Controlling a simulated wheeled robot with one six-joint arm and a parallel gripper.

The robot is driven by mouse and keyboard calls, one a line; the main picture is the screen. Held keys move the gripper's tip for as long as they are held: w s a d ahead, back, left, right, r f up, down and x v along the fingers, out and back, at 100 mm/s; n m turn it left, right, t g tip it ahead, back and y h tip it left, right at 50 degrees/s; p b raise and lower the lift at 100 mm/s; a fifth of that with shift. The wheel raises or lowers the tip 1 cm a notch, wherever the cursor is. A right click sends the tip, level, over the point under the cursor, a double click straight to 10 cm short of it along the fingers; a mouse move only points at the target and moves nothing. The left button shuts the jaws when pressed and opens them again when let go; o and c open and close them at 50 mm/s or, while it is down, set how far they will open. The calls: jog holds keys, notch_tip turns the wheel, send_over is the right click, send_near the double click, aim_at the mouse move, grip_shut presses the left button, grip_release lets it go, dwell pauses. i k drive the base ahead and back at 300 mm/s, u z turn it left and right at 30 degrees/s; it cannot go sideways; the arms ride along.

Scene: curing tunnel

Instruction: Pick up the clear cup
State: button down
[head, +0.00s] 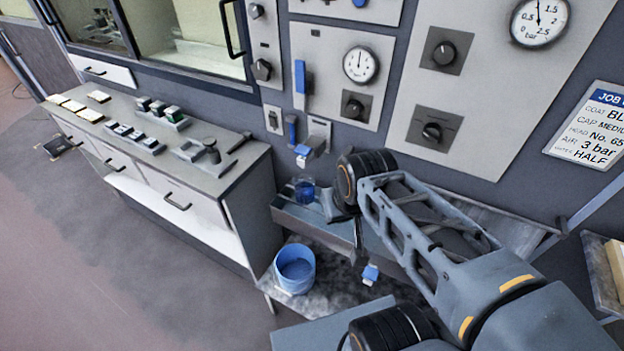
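A small clear cup (304,189) with blue in its lower part stands on the grey ledge below the panel, under a blue-tipped spout (304,151). My gripper (338,212) is just to the right of the cup, at the end of my arm. Its fingers are small and partly hidden by my wrist, so I cannot tell how far apart they are. I see nothing held in it. I cannot tell whether it touches the cup.
A blue bucket (295,268) stands on a low shelf below the ledge. A grey-topped cabinet (225,150) with small blocks and tools is at left. A control panel (345,66) with gauges and knobs rises behind. The floor at lower left is clear.

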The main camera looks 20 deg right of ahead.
aim_at(304, 183)
jog(key=i, duration=0.3)
jog(key=z, duration=0.15)
jog(key=k, duration=0.55)
jog(key=u, duration=1.2)
jog(key=i, duration=0.5)
